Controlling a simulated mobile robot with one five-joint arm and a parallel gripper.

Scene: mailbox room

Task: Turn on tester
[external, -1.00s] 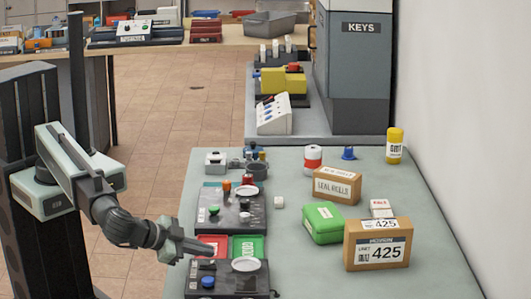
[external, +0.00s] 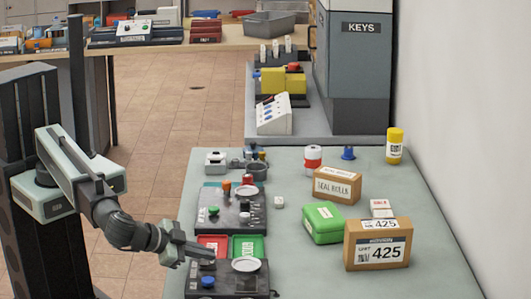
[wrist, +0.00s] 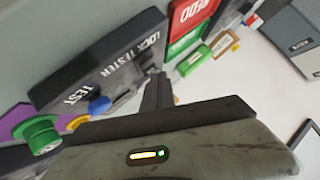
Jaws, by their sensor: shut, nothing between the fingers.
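The tester is a dark unit whose panel, marked LOCK TESTER and TEST (wrist: 100,62), fills the upper left of the wrist view. A blue button (wrist: 98,105) sits beside the word TEST. In the external view a dark unit with a blue button (external: 207,281) at the near end of the table appears to be the same one. My gripper (external: 208,251) is shut and empty, above the far edge of that unit, beyond the blue button. In the wrist view my closed fingers (wrist: 157,90) are right of the blue button, apart from it in the picture.
A red tray (external: 212,241) and a green tray (external: 248,246) lie just beyond the unit. Another dark unit with a green knob (external: 213,210) stands behind them. A green knob (wrist: 40,135) shows at left in the wrist view. Boxes (external: 377,245) stand to the right.

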